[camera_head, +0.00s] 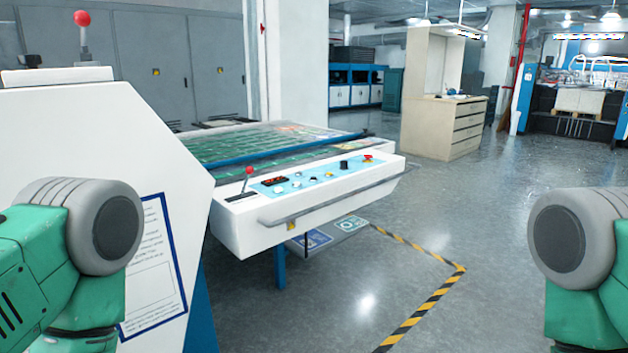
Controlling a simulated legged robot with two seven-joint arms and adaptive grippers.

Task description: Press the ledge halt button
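A white machine ledge (232,222) carries a light-blue control panel (300,182) in the middle of the view. Near the panel's right end sits a red mushroom-shaped button (367,157) on a yellowish base, which looks like the halt button. A black knob (344,164) is just left of it, with several small buttons and a red display further left. A red-topped lever (248,173) stands at the panel's left end. Parts of my green and grey arms show at the lower left and lower right, well apart from the ledge. Neither gripper is in view.
A white machine housing (80,140) with a framed notice fills the left side. A metal rail (330,205) runs along the ledge's front. Yellow-black tape (436,295) marks the floor; the floor right of the ledge is clear. A beige cabinet (440,128) stands behind.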

